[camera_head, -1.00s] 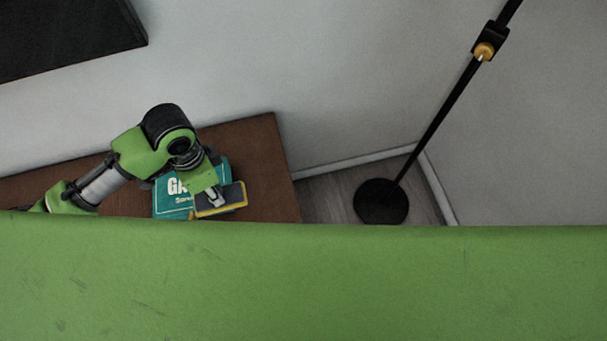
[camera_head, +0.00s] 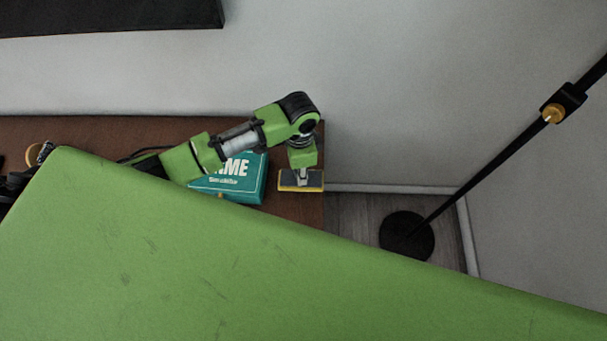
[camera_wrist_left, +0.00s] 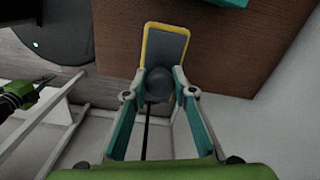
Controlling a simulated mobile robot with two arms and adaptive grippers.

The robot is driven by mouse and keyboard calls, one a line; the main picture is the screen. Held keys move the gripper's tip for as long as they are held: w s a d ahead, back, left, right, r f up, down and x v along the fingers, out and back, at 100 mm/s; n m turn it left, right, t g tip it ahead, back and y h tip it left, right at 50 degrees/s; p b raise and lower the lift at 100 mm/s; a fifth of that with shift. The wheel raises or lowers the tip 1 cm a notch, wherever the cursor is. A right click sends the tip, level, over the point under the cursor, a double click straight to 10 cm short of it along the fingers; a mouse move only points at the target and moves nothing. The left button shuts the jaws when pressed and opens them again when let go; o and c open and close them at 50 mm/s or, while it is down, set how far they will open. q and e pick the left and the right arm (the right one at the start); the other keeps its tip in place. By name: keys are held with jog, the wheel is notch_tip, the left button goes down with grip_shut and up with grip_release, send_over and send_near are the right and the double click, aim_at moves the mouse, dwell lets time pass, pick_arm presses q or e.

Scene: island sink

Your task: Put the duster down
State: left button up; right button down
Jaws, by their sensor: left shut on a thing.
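The duster (camera_head: 300,181) is a flat block with a grey top and a yellow edge. In the head view it is at the right end of the brown wooden surface, beside the teal box. My left gripper (camera_head: 302,174) reaches down onto it from above. In the left wrist view the fingers (camera_wrist_left: 159,88) are shut on a round dark knob on the duster (camera_wrist_left: 165,50). The duster is over the brown surface near its edge; I cannot tell whether it touches.
The brown surface (camera_head: 285,215) ends just right of the duster. A teal game box (camera_head: 250,180) lies to the left, partly behind my arm. A black lamp base (camera_head: 407,235) stands on the floor to the right. A wall (camera_head: 400,100) runs behind.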

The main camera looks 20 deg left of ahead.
pick_arm(q)
jog(key=shift+w+d+f, duration=0.25)
jog(key=shift+w+f, duration=0.05)
jog(key=shift+f, duration=0.15)
jog(key=shift+w+f, duration=0.1)
jog(key=shift+f, duration=1.6)
jog(key=shift+f, duration=0.15)
jog(key=o, duration=1.1)
jog(key=shift+c, duration=0.2)
notch_tip(320, 180, up, 12)
jog(key=shift+r, duration=0.15)
